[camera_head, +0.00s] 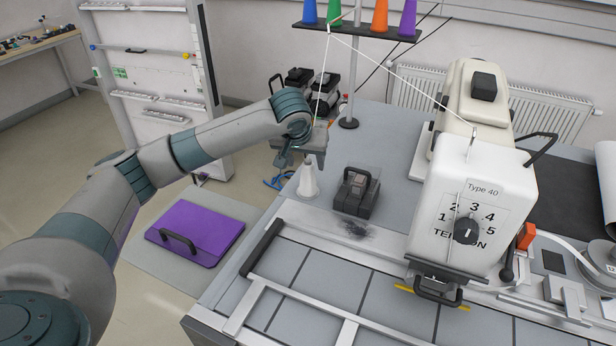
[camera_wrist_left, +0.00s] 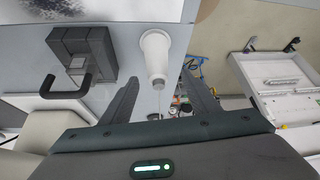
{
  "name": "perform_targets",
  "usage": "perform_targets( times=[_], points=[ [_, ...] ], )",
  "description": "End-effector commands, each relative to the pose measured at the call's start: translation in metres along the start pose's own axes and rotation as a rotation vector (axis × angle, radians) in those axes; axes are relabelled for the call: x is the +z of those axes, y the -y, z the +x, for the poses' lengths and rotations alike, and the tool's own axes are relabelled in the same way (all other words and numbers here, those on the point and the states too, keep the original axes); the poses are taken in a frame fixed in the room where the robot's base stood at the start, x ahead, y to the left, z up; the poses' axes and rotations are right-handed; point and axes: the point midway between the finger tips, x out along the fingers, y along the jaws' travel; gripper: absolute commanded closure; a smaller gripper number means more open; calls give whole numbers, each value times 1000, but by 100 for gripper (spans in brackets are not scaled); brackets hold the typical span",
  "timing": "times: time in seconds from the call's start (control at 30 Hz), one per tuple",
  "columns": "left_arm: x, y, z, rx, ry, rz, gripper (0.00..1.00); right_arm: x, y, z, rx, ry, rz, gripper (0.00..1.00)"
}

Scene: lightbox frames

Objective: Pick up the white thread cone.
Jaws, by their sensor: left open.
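The white thread cone (camera_head: 308,182) stands upright on the grey table near its left edge, below my left gripper (camera_head: 302,158). The cone also shows in the left wrist view (camera_wrist_left: 155,50), where its narrow end lies near the gap between the fingertips of the left gripper (camera_wrist_left: 160,78). The left gripper is open and empty. Its fingers partly cover the cone's top in the head view. The right gripper is not in view.
A dark block with a handle (camera_head: 357,192) stands right of the cone. The white sewing machine (camera_head: 472,210) is farther right. A thread stand (camera_head: 357,32) with coloured cones rises behind. A purple case (camera_head: 195,232) lies below, left of the table.

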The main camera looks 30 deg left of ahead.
Motion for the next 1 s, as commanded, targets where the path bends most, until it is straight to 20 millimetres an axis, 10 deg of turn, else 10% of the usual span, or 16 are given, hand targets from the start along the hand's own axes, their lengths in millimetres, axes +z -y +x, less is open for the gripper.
perform_targets(
  times=[1.0],
  points=[
    [6, -3, 63, -2, 3, 0, 45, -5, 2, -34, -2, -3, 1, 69]
  ],
)
